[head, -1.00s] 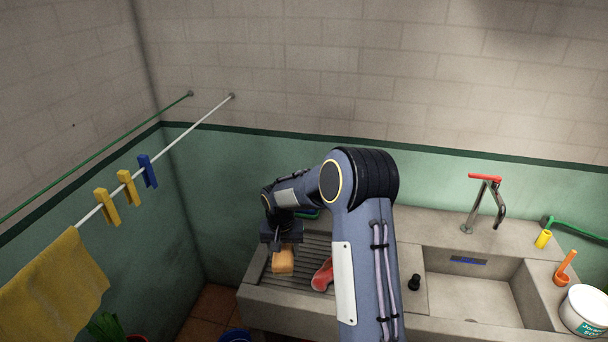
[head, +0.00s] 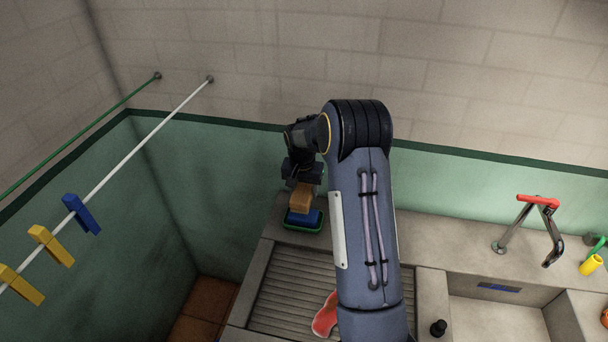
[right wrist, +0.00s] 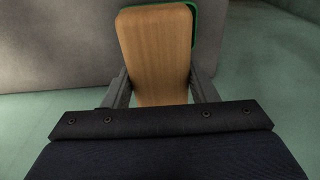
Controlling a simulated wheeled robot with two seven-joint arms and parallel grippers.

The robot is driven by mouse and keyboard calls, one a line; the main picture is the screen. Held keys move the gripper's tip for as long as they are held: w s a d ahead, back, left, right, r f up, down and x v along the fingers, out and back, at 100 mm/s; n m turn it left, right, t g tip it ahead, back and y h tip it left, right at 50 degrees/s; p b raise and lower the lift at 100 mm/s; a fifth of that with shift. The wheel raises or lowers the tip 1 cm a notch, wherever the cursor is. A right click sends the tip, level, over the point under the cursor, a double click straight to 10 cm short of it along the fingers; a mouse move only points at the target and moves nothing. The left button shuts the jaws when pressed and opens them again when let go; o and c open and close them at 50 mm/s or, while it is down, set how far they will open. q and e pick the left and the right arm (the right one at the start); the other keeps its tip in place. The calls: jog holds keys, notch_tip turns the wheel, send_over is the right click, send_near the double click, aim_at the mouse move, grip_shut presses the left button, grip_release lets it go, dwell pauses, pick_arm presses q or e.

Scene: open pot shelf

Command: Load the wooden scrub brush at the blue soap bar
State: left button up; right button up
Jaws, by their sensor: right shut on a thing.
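The wooden scrub brush (head: 301,197) is held in my right gripper (head: 302,183) at the back left corner of the sink unit. Its plain wooden back (right wrist: 158,55) fills the middle of the right wrist view, with a gripper finger on each side. The blue soap bar (head: 304,218) lies in a green dish (head: 290,227) directly below the brush in the head view. The brush overlaps the soap's upper part there; I cannot tell whether they touch. The bristles are hidden. My left gripper is not in view.
The ribbed drainboard (head: 285,285) is in front of the dish, with a red object (head: 326,315) on it, partly behind my right arm. A black stopper (head: 438,328), a basin (head: 495,320) and a red-handled tap (head: 540,201) are to the right. Clothes lines with pegs (head: 82,214) hang at left.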

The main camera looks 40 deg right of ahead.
jog(key=shift+w+d+f, duration=0.1)
jog(key=shift+f+b, duration=0.35)
jog(key=shift+f, duration=0.45)
jog(key=shift+f+b, duration=0.95)
jog(key=shift+f, duration=1.1)
jog(key=shift+f+b, duration=0.55)
jog(key=shift+b, duration=0.1)
dwell(0.3)
jog(key=shift+r+p, duration=2)
jog(key=shift+r, duration=1.6)
jog(key=shift+f, duration=0.1)
